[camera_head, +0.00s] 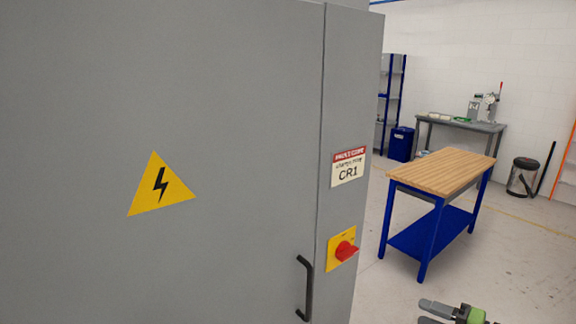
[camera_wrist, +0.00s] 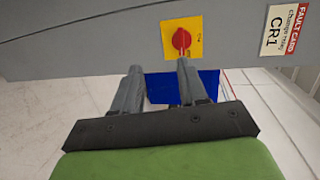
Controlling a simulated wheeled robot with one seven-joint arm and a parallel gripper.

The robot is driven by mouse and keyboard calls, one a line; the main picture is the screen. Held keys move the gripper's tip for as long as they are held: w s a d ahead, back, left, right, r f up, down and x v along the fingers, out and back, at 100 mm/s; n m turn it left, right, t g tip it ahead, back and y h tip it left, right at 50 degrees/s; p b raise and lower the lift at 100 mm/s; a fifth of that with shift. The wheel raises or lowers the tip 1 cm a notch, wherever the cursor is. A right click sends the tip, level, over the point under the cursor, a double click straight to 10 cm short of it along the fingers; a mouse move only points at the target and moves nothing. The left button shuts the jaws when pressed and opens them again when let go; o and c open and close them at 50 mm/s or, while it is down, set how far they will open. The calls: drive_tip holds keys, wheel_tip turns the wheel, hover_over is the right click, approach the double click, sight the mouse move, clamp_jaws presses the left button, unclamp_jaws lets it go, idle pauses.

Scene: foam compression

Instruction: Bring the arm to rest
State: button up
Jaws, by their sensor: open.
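My gripper (camera_head: 432,312) shows at the bottom right of the head view, low and to the right of the grey cabinet. In the wrist view my gripper (camera_wrist: 159,72) has its two grey fingers apart with nothing between them. Beyond the fingertips is the red rotary switch (camera_wrist: 181,39) on its yellow plate, on the cabinet face. The switch also shows in the head view (camera_head: 345,251). My gripper appears clear of the switch and the cabinet. Most of my arm is out of view.
The grey cabinet (camera_head: 230,90) fills the left of the head view, with a black handle (camera_head: 305,288) and a CR1 label (camera_head: 348,167). A wood-topped blue workbench (camera_head: 440,171) stands to the right. Open floor lies at right.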

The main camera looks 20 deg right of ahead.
drive_tip(key=w+a+r+n+g+h, duration=0.15)
drive_tip(key=a+n+g, duration=0.3)
drive_tip(key=a, duration=0.65)
drive_tip(key=w+a+r+n+g+h, duration=0.1)
drive_tip(key=w+a+n+g, duration=0.15)
drive_tip(key=a+g, duration=0.55)
drive_tip(key=s+a+r+n+t+h, duration=0.25)
drive_tip(key=s+a+r+h, duration=0.2)
drive_tip(key=s+a, duration=0.55)
drive_tip(key=s+a+r+n+t+b, duration=0.1)
drive_tip(key=s+a+r+n, duration=0.1)
drive_tip(key=s, duration=0.8)
drive_tip(key=shift+a+r+n+t, duration=0.2)
drive_tip(key=shift+a+n+t, duration=0.15)
drive_tip(key=shift+n, duration=0.1)
